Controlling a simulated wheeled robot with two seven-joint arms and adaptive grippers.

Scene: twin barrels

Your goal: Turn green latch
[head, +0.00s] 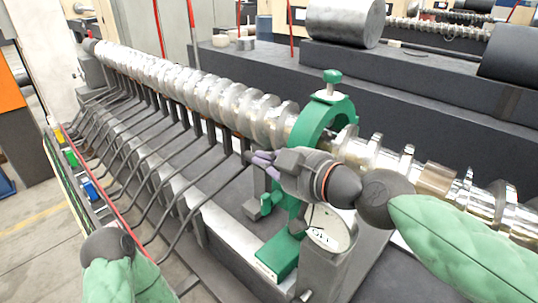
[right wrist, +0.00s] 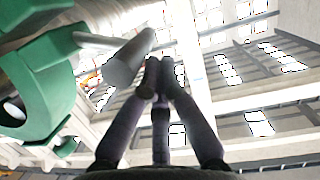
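The green latch (head: 319,118) is a thick green clamp arching over the shiny screw shaft, with a green knob (head: 332,77) on top. In the right wrist view, the latch's green ring (right wrist: 50,85) fills the left side. A thin metal rod runs from it to a dark grey cylindrical handle (right wrist: 130,60). My right gripper (head: 257,160) is in front of the clamp's lower part. In the right wrist view its fingertips (right wrist: 158,76) are drawn together just right of the handle, with no clear grip on it.
A long ridged screw barrel (head: 185,82) runs toward the back left, with several dark curved hoses (head: 150,160) beside it. A second machine with a metal cylinder (head: 345,20) stands behind. Open floor (head: 30,225) lies at the left.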

